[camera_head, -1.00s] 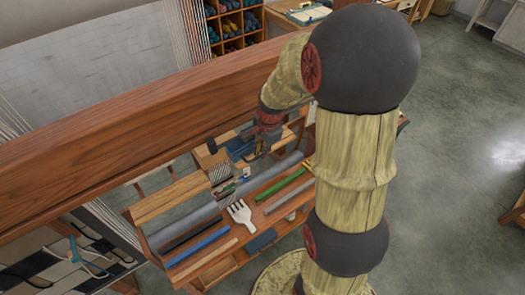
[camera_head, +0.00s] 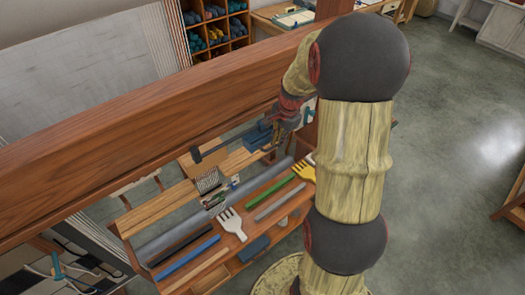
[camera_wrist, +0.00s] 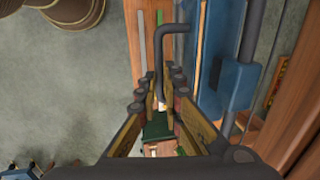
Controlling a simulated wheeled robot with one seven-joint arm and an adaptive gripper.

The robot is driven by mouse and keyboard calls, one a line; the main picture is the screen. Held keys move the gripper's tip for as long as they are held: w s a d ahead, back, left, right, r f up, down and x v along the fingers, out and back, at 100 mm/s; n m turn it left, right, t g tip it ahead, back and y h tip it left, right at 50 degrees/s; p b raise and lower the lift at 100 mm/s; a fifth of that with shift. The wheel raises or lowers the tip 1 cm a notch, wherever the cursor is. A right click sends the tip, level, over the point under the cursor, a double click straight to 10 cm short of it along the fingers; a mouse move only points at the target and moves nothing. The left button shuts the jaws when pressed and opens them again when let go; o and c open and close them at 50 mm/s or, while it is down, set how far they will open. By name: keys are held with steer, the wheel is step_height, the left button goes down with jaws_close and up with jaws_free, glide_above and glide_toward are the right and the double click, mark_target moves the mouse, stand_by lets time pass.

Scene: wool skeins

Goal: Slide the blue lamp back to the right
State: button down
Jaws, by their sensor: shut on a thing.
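The blue lamp shows in the wrist view as a long blue body (camera_wrist: 207,60) with a blue block (camera_wrist: 240,88) on a dark rod to the right of my fingers. A dark bent rod (camera_wrist: 178,28) runs down between my fingers, and they are shut on it. I cannot tell how this rod joins the blue parts. In the head view my gripper (camera_head: 284,122) is below the wooden beam, and a blue part (camera_head: 258,135) shows just left of it. My arm hides part of this area.
A wide wooden beam (camera_head: 150,125) crosses above the bench. Below it, a tool shelf (camera_head: 210,262) holds a white comb (camera_head: 231,222), a yellow comb (camera_head: 305,171) and a green bar (camera_head: 283,190). A yarn rack (camera_head: 215,32) stands behind. Grey floor is open at the right.

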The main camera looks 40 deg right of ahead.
steer(key=d+p, duration=0.1)
steer(key=d, duration=2.9)
steer(key=shift+w, duration=0.4)
steer(key=c, duration=2.5)
jaws_free()
steer(key=shift+f, duration=0.15)
steer(key=shift+o, duration=1.1)
steer(key=shift+a, duration=0.25)
steer(key=o, duration=0.4)
steer(key=shift+f, duration=0.1)
steer(key=shift+c, duration=0.2)
step_height(320, 180, up, 9)
steer(key=s+p, duration=0.1)
steer(key=p, duration=0.3)
steer(key=shift+s+d+p, duration=0.15)
steer(key=shift+s+p, duration=0.1)
steer(key=shift+p, duration=0.05)
